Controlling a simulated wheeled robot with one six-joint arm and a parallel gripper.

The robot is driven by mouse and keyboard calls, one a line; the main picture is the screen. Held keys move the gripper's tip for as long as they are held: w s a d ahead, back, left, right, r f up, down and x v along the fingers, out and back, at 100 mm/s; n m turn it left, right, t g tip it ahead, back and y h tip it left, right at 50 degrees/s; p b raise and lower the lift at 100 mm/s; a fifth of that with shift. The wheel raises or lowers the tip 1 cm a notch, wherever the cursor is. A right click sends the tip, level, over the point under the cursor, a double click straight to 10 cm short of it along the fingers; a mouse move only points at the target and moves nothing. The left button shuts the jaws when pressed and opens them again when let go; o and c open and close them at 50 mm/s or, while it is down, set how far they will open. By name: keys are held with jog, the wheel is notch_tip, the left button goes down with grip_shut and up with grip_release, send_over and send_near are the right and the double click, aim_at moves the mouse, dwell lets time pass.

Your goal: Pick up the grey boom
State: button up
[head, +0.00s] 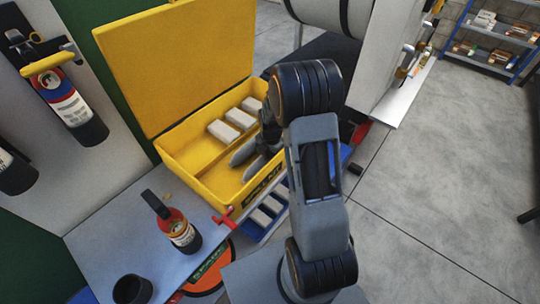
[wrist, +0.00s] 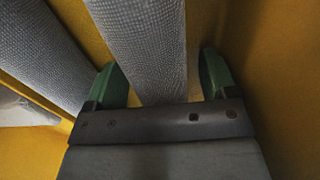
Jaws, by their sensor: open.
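A grey, mesh-textured boom (wrist: 143,45) lies in the yellow box, between the green fingertips of my gripper (wrist: 161,80) in the wrist view. The jaws are open, with a finger on each side of it; I see a gap at the right finger, and the left finger is close to its side. A second grey boom (wrist: 42,48) lies to the left. In the head view the ends of grey booms (head: 243,152) show in the box, and my wrist hides the rest.
The yellow box (head: 205,188) has its lid (head: 180,60) raised at the back. Pale blocks (head: 222,130) lie inside it. The box wall (wrist: 280,90) is close to my right finger. A red extinguisher (head: 178,230) and a black cup (head: 132,289) stand on the grey bench at left.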

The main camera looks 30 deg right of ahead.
jog(key=shift+c, duration=0.4)
jog(key=c, duration=1)
jog(key=shift+o, duration=0.2)
